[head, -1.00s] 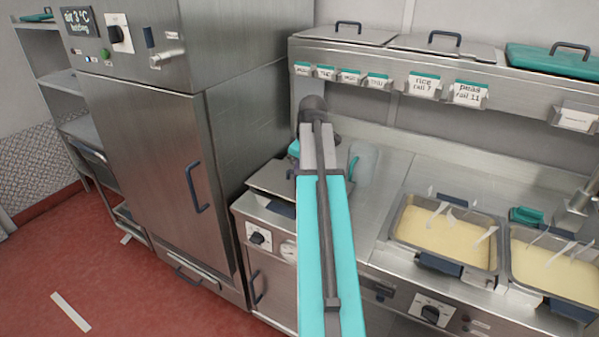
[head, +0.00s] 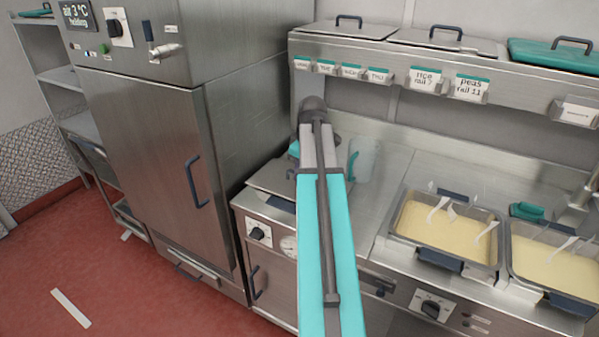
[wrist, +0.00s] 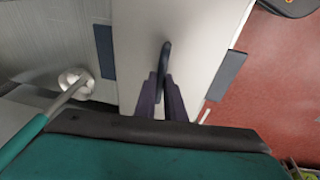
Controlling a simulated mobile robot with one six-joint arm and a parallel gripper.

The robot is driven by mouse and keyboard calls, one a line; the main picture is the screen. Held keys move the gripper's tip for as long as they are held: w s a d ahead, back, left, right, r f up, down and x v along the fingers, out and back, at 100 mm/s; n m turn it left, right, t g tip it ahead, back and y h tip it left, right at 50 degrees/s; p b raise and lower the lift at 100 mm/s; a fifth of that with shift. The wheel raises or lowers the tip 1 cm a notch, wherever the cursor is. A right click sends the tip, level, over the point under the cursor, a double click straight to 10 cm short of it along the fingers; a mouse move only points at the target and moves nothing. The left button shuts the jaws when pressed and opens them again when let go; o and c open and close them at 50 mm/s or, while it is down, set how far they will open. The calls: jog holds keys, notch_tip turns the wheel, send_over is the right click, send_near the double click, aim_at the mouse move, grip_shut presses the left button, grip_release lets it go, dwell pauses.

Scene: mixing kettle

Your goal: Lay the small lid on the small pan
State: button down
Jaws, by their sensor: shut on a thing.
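The small lid (wrist: 205,45) is a light grey metal plate with a dark loop handle, seen from above in the wrist view. My gripper (wrist: 162,88) has its dark fingers shut on that handle. The small pan, with dark blue grips at its sides (wrist: 225,75), appears to lie right under the lid. In the head view its front grip (head: 281,204) shows at the left end of the counter, under a grey plate. I cannot tell whether lid and pan touch.
A tall steel cabinet (head: 150,160) stands close on the left. A clear jug (head: 365,160) stands just right of my arm. Two pans of yellow food (head: 440,228) sit further right. A shelf (head: 400,55) with labels and lidded pans runs above the counter.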

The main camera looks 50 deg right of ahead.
jog(key=shift+f, duration=0.15)
dwell(0.4)
jog(key=c, duration=1.3)
grip_release()
jog(key=shift+p+v, duration=2.55)
jog(key=shift+v, duration=0.95)
